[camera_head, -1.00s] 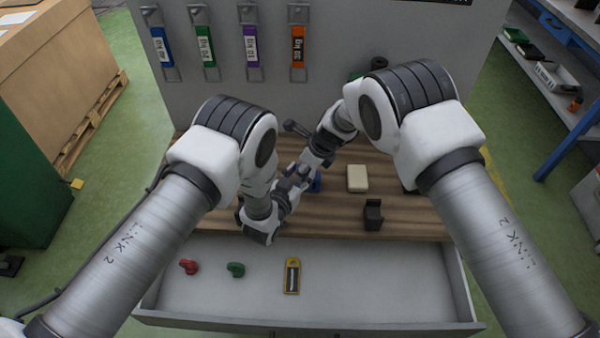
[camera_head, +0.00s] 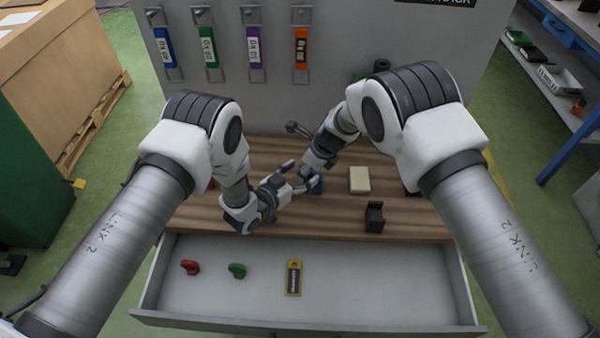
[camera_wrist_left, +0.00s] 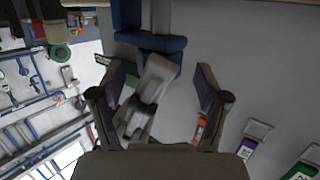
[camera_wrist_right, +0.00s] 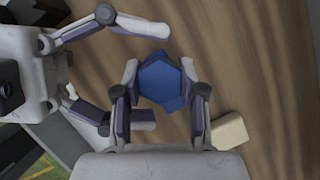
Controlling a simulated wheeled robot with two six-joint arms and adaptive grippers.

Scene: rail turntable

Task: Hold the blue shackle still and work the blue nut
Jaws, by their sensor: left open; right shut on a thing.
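A blue piece with a six-sided outline, apparently the blue nut (camera_wrist_right: 163,82), sits between the fingers of my right gripper (camera_wrist_right: 170,88), which is shut on it from above. It shows as a small blue patch in the head view (camera_head: 317,184). In the left wrist view, dark blue parts, apparently the blue shackle (camera_wrist_left: 130,15), show at the top edge; where shackle and nut divide is unclear. My left gripper (camera_head: 297,178) is open beside them, fingers spread and empty. A grey finger of my right gripper shows between the left fingers in the left wrist view.
A cream block (camera_head: 360,180) and a dark bracket (camera_head: 374,217) stand to the right on the wooden top. The open drawer (camera_head: 380,290) in front holds a red piece (camera_head: 190,267), a green piece (camera_head: 237,270) and a yellow-black item (camera_head: 293,277). Coloured tags hang on the back panel (camera_head: 350,30).

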